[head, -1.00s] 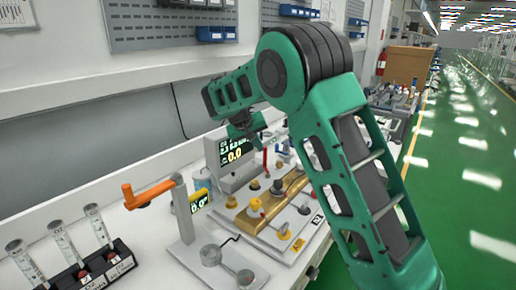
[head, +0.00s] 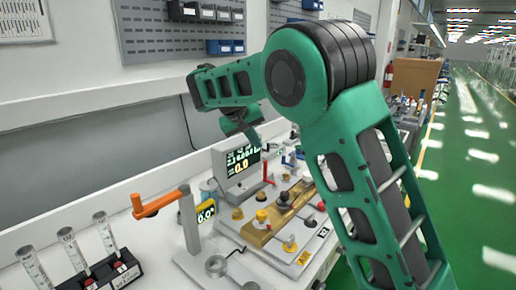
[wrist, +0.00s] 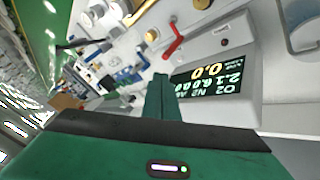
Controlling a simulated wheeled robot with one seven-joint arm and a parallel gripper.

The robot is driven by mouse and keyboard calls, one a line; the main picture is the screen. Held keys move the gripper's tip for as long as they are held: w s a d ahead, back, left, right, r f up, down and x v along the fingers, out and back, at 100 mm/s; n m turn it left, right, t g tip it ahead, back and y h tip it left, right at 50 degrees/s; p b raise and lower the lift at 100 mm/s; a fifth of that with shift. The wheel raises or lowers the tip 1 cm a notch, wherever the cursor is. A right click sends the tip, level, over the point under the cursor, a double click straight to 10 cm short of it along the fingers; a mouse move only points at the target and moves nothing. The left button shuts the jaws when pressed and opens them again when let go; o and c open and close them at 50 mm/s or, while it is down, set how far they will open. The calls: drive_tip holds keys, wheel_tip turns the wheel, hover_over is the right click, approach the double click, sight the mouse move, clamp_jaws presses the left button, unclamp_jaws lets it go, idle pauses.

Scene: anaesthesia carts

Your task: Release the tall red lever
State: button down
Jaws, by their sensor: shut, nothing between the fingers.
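The tall red lever (head: 266,171) stands on the white bench just right of the gas display box. My gripper (head: 256,142) hangs above the lever and the display in the head view, seen small and partly dark. In the wrist view its green fingers (wrist: 160,80) are together with nothing between them. A gap of white panel shows between the fingertips and the lever in that view.
The display box (head: 239,161) stands close beside the lever. A yellow block with knobs (head: 262,232) lies in front. An orange-handled lever (head: 155,205) and a rack of tubes (head: 103,274) stand to the left. My arm covers the right of the bench.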

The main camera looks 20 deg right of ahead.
drive_tip(key=shift+a, duration=0.1)
drive_tip(key=s+d+f+m+g+y, duration=0.2)
drive_tip(key=s+d+m+g+y, duration=0.1)
drive_tip(key=s+d, duration=1.85)
drive_tip(key=s+a+f+m+g+y, duration=0.1)
drive_tip(key=s+f, duration=0.3)
drive_tip(key=s, duration=1)
drive_tip(key=s+f+m+y, duration=0.1)
drive_tip(key=s+f, duration=0.3)
drive_tip(key=s, duration=1)
drive_tip(key=shift+s+a+f+g+y, duration=0.15)
drive_tip(key=shift+s+a+g+y, duration=0.25)
drive_tip(key=shift+y, duration=0.2)
